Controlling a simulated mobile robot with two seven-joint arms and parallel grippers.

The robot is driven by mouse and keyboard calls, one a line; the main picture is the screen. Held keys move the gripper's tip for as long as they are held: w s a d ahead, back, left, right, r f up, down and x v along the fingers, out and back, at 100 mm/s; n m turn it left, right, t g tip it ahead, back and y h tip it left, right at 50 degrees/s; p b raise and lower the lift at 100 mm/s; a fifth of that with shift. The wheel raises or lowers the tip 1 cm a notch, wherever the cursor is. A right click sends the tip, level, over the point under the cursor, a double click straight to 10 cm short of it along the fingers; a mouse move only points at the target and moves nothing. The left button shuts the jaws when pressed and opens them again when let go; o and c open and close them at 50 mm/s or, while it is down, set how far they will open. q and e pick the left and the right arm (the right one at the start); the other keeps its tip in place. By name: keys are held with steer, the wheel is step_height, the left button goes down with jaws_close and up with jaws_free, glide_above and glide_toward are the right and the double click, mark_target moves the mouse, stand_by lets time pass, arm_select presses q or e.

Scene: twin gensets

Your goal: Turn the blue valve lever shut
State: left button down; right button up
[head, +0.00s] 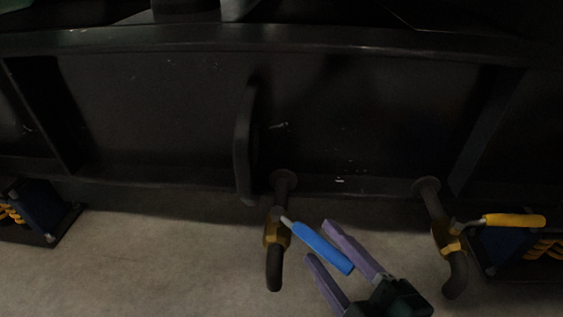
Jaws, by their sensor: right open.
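The blue valve lever (322,248) is in the lower middle of the head view. It slants down to the right from a brass valve body (276,232) on a dark pipe that bends downward. My right gripper (321,241) comes in from the bottom right with its two purple fingers apart. The blue lever lies between the fingers in the picture, with one finger on each side. I cannot tell whether either finger touches it. My left gripper is not in view.
A second valve with a yellow lever (514,220) stands to the right on its own pipe. A dark frame (170,120) spans the back, with a curved black handle or hose (244,150). Dark blue boxes with yellow coils sit at both sides. Bare floor (150,265) lies at lower left.

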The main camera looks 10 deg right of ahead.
mark_target(315, 238)
steer(key=b+x, duration=0.1)
steer(key=x, duration=0.2)
steer(key=shift+w+a+f, duration=0.1)
steer(key=shift+w, duration=0.15)
steer(key=shift+c, duration=0.2)
steer(key=c, duration=0.8)
steer(key=shift+f, duration=0.1)
stand_by(0.5)
